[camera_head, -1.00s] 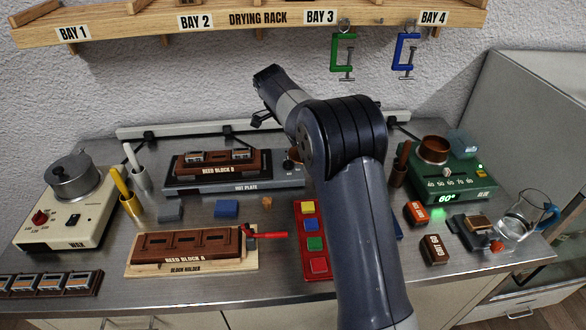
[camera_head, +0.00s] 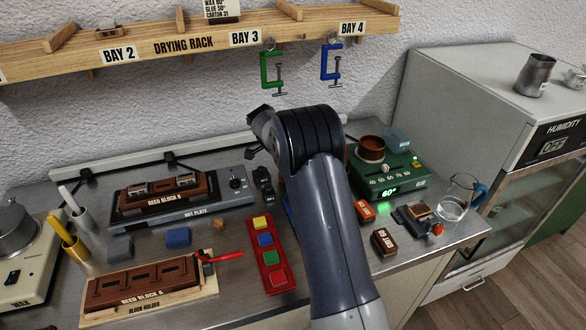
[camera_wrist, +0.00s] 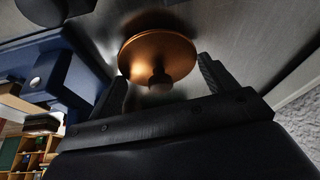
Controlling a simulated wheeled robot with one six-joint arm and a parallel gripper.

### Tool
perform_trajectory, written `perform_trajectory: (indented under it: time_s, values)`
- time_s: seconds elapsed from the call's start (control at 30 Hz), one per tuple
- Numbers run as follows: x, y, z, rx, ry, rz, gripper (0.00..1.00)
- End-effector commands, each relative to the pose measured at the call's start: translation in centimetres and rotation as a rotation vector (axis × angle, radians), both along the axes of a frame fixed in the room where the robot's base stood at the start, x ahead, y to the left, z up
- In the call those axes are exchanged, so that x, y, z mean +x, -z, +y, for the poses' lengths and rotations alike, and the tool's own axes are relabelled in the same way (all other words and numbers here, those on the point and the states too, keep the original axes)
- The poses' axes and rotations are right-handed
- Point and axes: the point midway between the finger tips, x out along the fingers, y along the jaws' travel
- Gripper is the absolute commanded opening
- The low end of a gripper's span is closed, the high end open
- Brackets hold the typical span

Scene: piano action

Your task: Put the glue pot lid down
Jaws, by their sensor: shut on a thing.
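The glue pot lid (camera_wrist: 158,52) is a round copper disc with a small knob. It shows in the wrist view between the two fingers of my gripper (camera_wrist: 160,85), which is shut on it. A grey metal surface lies behind the lid; I cannot tell whether they touch. In the head view my arm hides the lid, and I cannot make out the fingers. The brown glue pot (camera_head: 371,150) stands uncovered in the green heater (camera_head: 388,178), whose display reads 60°.
The hot plate (camera_head: 207,203) carries reed block B. Reed block A (camera_head: 140,283) sits in its holder at the front. A red tray (camera_head: 265,253) of coloured blocks lies beside my arm. A glass jug (camera_head: 453,205) stands at the right edge. Clamps hang from the drying rack (camera_head: 180,43).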

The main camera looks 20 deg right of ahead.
Motion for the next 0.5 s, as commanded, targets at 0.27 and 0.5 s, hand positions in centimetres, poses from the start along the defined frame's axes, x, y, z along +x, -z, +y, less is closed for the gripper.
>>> perform_trajectory:
  time_s: [0.27,0.5]
  values:
    - [0.10,0.75,-0.66,0.000,-0.002,0.000,0.57]
    - [0.09,1.01,-0.65,0.000,-0.002,0.001,0.85]
